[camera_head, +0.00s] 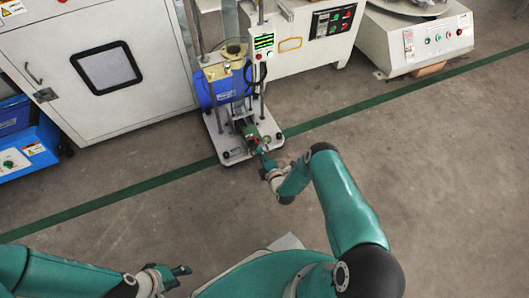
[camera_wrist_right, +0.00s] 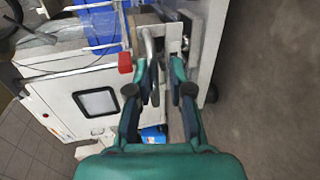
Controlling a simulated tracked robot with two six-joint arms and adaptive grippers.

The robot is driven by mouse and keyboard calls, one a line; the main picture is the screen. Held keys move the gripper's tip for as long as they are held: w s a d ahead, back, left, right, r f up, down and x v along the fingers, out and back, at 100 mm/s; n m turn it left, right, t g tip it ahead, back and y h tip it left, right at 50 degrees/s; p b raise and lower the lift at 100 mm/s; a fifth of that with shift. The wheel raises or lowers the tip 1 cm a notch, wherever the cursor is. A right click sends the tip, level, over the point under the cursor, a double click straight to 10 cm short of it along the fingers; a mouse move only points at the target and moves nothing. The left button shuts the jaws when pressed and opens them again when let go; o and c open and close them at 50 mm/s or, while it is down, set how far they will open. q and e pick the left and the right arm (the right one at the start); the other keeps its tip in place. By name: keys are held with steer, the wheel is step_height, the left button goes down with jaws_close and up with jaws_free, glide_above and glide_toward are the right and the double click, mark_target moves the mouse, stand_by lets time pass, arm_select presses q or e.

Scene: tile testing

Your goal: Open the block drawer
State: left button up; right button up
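The testing machine (camera_head: 222,84), with a blue body and a white base plate, stands at the upper middle of the head view. I cannot clearly make out the block drawer on it. My right gripper (camera_head: 259,148) is at the front of the machine, low over its base. In the right wrist view the fingers of this gripper (camera_wrist_right: 164,66) are apart. A bent grey metal bar (camera_wrist_right: 150,42) lies by the left finger; I cannot tell whether they touch. A red part (camera_wrist_right: 125,62) is just left of the fingers. My left gripper (camera_head: 178,271) is far from the machine, at the lower left.
A white cabinet (camera_head: 150,80) with a dark-framed window stands left of the machine. A control cabinet (camera_head: 300,50) with buttons is behind it at the right. A blue unit (camera_head: 30,150) is at the far left. The grey floor (camera_head: 430,170) in front is clear.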

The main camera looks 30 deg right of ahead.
steer(key=shift+r, duration=0.15)
steer(key=v, duration=0.7)
steer(key=shift+s, duration=0.2)
stand_by(0.4)
